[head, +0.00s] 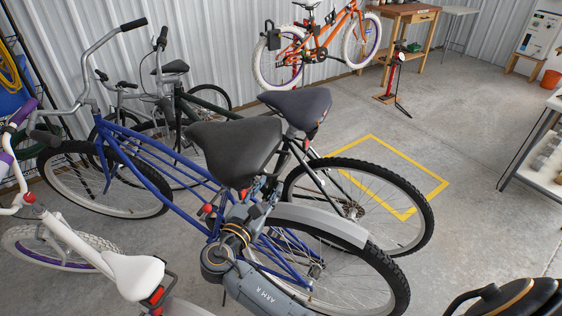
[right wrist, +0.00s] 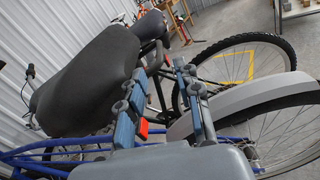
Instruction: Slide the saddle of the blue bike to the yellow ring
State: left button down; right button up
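The blue bike (head: 150,178) stands at the left in the head view, with its rear wheel toward the front. Its wide dark grey saddle (head: 232,148) also fills the upper left of the right wrist view (right wrist: 92,78). My right gripper (head: 262,188) is just below and behind the saddle. In the right wrist view its two fingers (right wrist: 168,66) stand apart, with nothing seen held between them. I cannot tell whether a finger touches the saddle. The seat post is mostly hidden by my gripper, and I cannot make out a yellow ring on it. My left gripper is not in view.
A dark bike with a grey-purple saddle (head: 297,106) stands close behind. A white bike saddle (head: 133,273) is at the front left. A yellow square (head: 428,173) marks the floor. An orange bike (head: 318,43) and wooden bench (head: 405,12) are at the back. Open floor lies right.

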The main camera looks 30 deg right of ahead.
aim_at(291, 154)
jog(key=p+x, duration=0.1)
jog(key=x, duration=1)
jog(key=shift+w+f, duration=0.1)
jog(key=shift+w, duration=0.1)
grip_shut()
